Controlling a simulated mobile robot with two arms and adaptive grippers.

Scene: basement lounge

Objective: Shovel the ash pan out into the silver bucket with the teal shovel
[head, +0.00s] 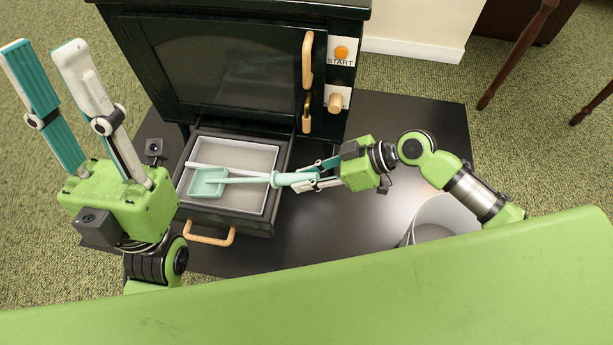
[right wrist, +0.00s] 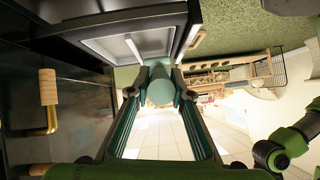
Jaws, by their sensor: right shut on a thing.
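The teal shovel (head: 208,182) has its scoop over the left part of the pale grey ash pan (head: 262,157), which sits in the pulled-out stove drawer. My right gripper (head: 308,178) is shut on the shovel's handle; the handle end (right wrist: 171,94) shows between its fingers in the right wrist view. I cannot tell whether the scoop touches the pan floor or holds ash. The pan's inside looks grey. The silver bucket (head: 436,213) stands to the right on the dark floor plate, partly hidden by my right arm and green body. My left gripper (head: 43,47) is open, empty and raised at the left.
The dark stove (head: 230,65) stands behind the drawer, with a wooden door handle (head: 308,60) and an orange START button (head: 342,52). The drawer's wooden handle (head: 209,236) faces me. The dark plate (head: 385,125) is clear between stove and bucket. Wooden legs (head: 517,50) stand far right.

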